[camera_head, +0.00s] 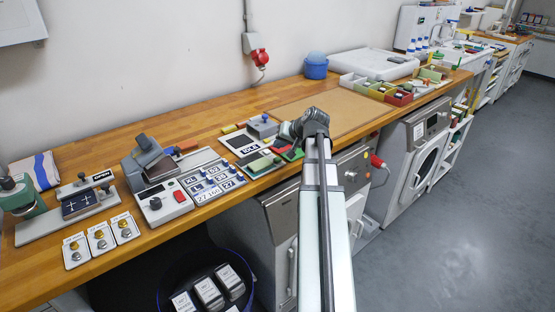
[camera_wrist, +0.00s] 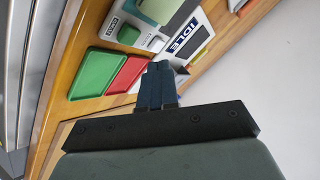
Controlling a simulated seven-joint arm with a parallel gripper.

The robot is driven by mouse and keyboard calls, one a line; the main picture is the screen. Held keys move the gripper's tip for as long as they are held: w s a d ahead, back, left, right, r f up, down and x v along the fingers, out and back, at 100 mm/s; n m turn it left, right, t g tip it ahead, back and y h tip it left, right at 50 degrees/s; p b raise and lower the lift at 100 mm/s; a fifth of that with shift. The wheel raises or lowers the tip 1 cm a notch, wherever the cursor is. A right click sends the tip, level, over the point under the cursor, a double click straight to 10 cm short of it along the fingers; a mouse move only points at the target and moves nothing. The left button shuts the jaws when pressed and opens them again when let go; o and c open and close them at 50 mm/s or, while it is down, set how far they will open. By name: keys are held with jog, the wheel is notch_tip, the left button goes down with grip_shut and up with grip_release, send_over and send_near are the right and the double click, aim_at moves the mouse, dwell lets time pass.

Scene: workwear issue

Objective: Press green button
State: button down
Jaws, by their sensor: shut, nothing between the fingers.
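In the wrist view a small dark green button (camera_wrist: 128,35) sits on a pale panel (camera_wrist: 205,15), beside a small label. The panel also has a dark display reading IDLE (camera_wrist: 187,40), which shows in the head view (camera_head: 250,149) too. My gripper (camera_wrist: 158,68) is shut and empty. Its fingertips appear over the area between the red tray and the display, apart from the green button; their height is unclear. In the head view my gripper (camera_head: 293,131) is above the bench near this panel, and the arm partly hides the area.
A flat green tray (camera_wrist: 98,73) and a red tray (camera_wrist: 126,75) lie beside the panel, near the wooden bench's (camera_head: 190,132) front edge. Keypads and small devices stand to the left. A brown mat (camera_head: 330,108) lies behind my gripper. A blue tub (camera_head: 316,68) stands at the wall.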

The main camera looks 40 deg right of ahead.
aim_at(280, 159)
jog(key=shift+f, duration=1.3)
jog(key=shift+f, duration=0.9)
dwell(2.0)
jog(key=shift+r, duration=0.9)
jog(key=shift+r, duration=0.1)
jog(key=shift+r, duration=2.4)
